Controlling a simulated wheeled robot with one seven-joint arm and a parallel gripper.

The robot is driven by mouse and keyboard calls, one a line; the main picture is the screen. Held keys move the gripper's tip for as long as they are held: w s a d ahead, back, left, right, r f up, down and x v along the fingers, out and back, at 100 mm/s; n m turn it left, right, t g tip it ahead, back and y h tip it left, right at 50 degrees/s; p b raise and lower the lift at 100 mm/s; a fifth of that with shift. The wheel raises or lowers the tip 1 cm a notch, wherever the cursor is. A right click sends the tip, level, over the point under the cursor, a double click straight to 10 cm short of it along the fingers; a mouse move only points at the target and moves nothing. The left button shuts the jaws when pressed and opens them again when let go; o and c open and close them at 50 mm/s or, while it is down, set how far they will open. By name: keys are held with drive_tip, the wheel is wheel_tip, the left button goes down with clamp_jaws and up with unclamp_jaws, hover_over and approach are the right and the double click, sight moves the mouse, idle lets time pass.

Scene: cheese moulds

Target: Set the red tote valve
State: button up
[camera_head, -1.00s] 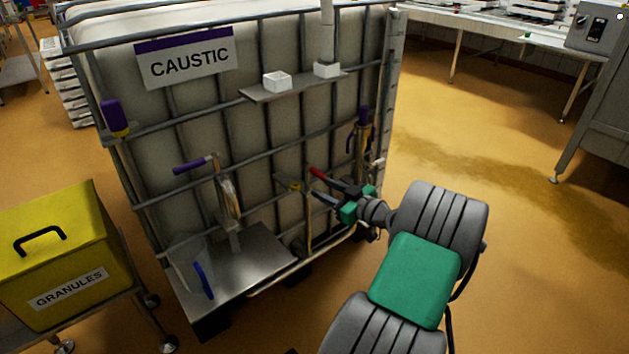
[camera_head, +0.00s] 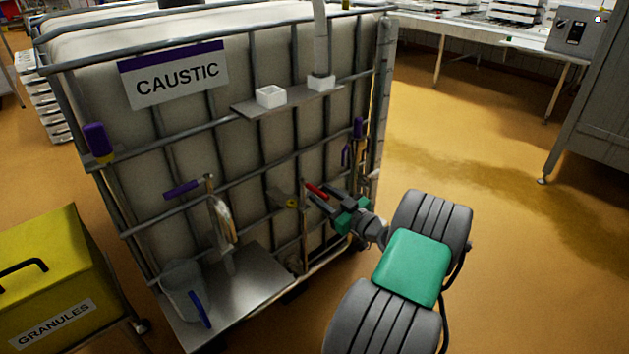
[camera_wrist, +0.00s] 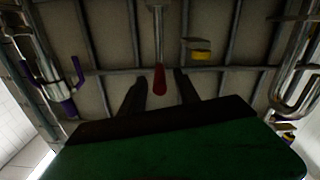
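The red valve handle (camera_head: 317,190) is on the front of the caustic tote (camera_head: 345,118), low and right of its middle. In the wrist view the red grip (camera_wrist: 159,82) hangs at the end of a pale metal rod, pointing towards me. My gripper (camera_head: 325,198) is at the handle. In the wrist view its two dark fingers (camera_wrist: 158,88) are apart, one on each side of the red tip, with a visible gap on both sides. How deep the handle sits between them is hard to tell.
A yellow tag (camera_wrist: 200,55) is right of the handle. Purple-handled fittings (camera_head: 182,189) and a jug (camera_head: 182,292) stand left, with another purple fitting (camera_head: 358,128) to the right. A yellow granules bin (camera_head: 50,255) is at lower left. The floor (camera_head: 490,150) at right is clear.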

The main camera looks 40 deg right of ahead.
sight(312, 186)
drive_tip(key=w, duration=0.5)
drive_tip(key=shift+a+b, duration=0.1)
drive_tip(key=shift+b, duration=0.25)
drive_tip(key=shift+c, duration=0.4)
clamp_jaws()
idle(0.4)
